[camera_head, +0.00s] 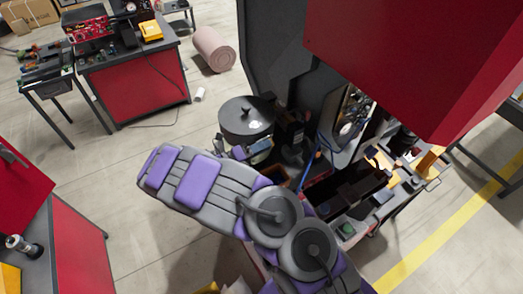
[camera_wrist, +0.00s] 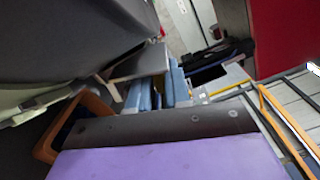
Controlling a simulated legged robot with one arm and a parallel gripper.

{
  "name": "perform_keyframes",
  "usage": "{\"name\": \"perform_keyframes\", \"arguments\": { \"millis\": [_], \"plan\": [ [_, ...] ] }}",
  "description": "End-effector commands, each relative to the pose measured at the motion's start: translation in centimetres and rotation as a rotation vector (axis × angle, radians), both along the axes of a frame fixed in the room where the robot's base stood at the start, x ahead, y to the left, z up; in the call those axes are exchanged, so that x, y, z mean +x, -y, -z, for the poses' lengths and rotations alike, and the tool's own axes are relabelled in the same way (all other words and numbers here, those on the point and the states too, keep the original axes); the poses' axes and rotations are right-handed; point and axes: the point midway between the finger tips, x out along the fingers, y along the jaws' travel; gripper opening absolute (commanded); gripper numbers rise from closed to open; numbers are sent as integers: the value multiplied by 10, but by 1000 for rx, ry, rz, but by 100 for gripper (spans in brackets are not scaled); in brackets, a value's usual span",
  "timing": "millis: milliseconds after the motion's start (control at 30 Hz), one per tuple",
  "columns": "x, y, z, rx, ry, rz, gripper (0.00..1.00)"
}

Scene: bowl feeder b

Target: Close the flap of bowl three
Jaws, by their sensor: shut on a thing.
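A round dark bowl (camera_head: 246,124) with a knob on its top stands in the middle of the head view. No number shows on it. A large dark rounded body, apparently the bowl (camera_wrist: 70,35), fills the upper left of the wrist view. My gripper (camera_head: 238,152) is at the bowl's near lower side, partly hidden by my arm. In the wrist view, the blue-grey fingers of my gripper (camera_wrist: 160,90) are close together beside a flat grey plate, apparently the flap (camera_wrist: 140,63). The gripper seems shut on this plate; the contact is not clear.
A red machine housing (camera_head: 420,60) overhangs the right side. A bench with dark bins (camera_head: 350,185) and small parts lies right of my arm. A red-fronted workbench (camera_head: 135,90) stands at the far left. The floor (camera_head: 130,150) left of the bowl is mostly clear.

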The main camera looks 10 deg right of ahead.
Motion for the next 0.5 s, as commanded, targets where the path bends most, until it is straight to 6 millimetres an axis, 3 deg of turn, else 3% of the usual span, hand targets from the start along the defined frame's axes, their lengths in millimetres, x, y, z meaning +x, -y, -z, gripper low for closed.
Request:
{"name": "perform_keyframes", "arguments": {
  "millis": [500],
  "plan": [
    [14, -4, -1, -93, -296, -1, 0]
  ]
}}
